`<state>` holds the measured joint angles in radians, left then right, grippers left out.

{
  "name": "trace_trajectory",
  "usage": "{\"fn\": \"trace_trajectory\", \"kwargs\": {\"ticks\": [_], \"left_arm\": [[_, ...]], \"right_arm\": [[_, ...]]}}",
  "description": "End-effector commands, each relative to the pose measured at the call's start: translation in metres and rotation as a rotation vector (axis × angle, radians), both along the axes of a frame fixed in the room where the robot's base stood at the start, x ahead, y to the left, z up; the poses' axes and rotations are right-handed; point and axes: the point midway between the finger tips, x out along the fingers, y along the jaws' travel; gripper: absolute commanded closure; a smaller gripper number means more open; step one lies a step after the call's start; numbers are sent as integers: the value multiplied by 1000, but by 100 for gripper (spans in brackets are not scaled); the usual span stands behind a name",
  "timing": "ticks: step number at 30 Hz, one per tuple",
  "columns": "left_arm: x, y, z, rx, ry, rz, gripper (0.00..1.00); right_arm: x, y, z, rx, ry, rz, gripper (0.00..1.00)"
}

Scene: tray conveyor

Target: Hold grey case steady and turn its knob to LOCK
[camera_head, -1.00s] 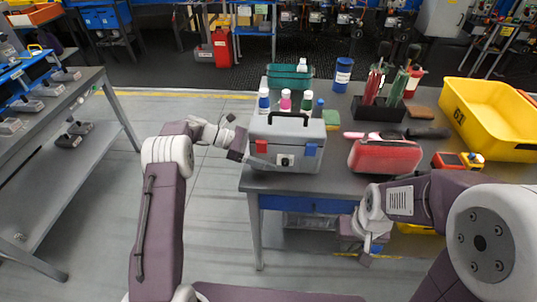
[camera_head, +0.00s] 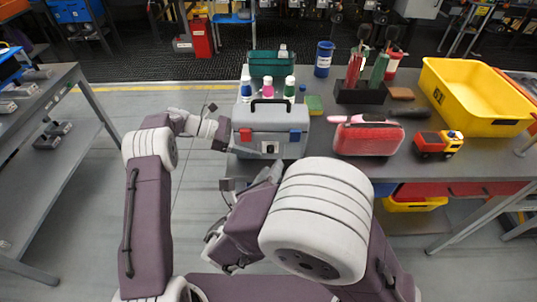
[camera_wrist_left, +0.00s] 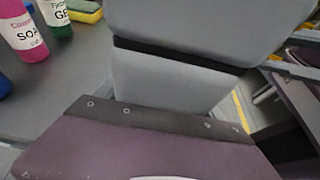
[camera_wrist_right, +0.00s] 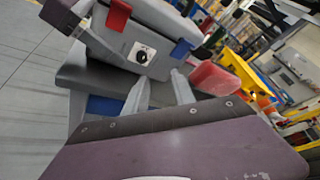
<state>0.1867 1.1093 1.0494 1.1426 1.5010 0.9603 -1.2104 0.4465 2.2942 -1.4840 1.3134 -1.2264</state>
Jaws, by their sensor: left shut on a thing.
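The grey case (camera_head: 270,117) with a black handle stands at the table's front left edge. Its front has a red latch (camera_wrist_right: 118,15), a blue latch (camera_wrist_right: 181,50) and a black knob (camera_wrist_right: 141,56) on a white plate; the plate's lettering is too small to read. My left gripper (camera_head: 227,136) is shut on the case's left side; the case's grey wall fills much of the left wrist view (camera_wrist_left: 165,80). My right gripper (camera_wrist_right: 158,90) is open and empty, its two fingers apart, just in front of and below the knob, not touching it.
Bottles (camera_head: 289,88) and a green bin (camera_head: 267,64) stand behind the case. A red case (camera_head: 368,139), a toy truck (camera_head: 438,143) and a yellow tray (camera_head: 480,98) are to its right. Floor lies open in front of the table's left end.

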Motion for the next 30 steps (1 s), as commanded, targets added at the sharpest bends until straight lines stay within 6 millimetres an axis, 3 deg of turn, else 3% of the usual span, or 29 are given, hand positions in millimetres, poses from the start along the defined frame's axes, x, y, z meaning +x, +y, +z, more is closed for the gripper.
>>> {"fn": "trace_trajectory", "kwargs": {"ticks": [1,4,11,24,30], "left_arm": [[0,0,0,-1,1,0,96],[0,0,0,-1,1,-1,96],[0,0,0,-1,1,-1,96],[0,0,0,-2,1,-1,96],[0,0,0,-2,1,-1,96]], "right_arm": [[-10,15,-3,-10,4,48,69],[-21,30,-5,-15,6,98,69],[-18,31,-6,-13,6,107,69],[71,9,-32,-11,7,103,69],[88,6,-37,-11,7,105,69]]}}
